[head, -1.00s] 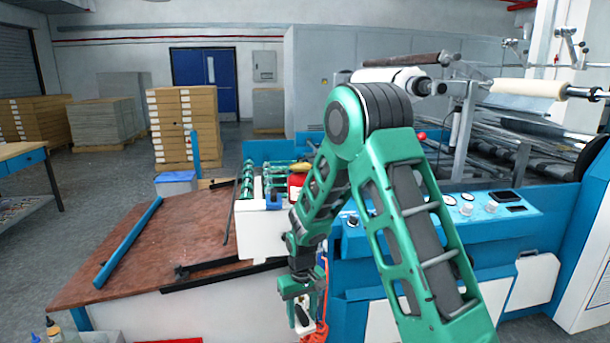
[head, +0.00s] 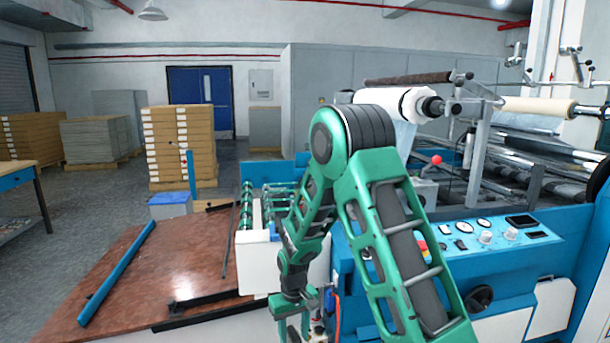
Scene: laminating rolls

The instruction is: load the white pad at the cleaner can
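My gripper (head: 293,327) hangs at the bottom edge of the head view, in front of the blue and white machine, and its fingertips are partly cut off. A small pale patch shows between or behind the fingers, too small to tell as a pad. I cannot tell whether the gripper holds anything. A small whitish and red item (head: 318,326) shows just right of the gripper; I cannot tell whether it is the cleaner can. No white pad or cleaner can is clearly recognisable.
A brown tabletop (head: 185,262) lies left of my arm, with a blue bar (head: 117,273) and dark rails on it. The laminating machine's control panel (head: 480,238) is at right. Stacked cartons (head: 181,148) stand behind. Open floor lies at left.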

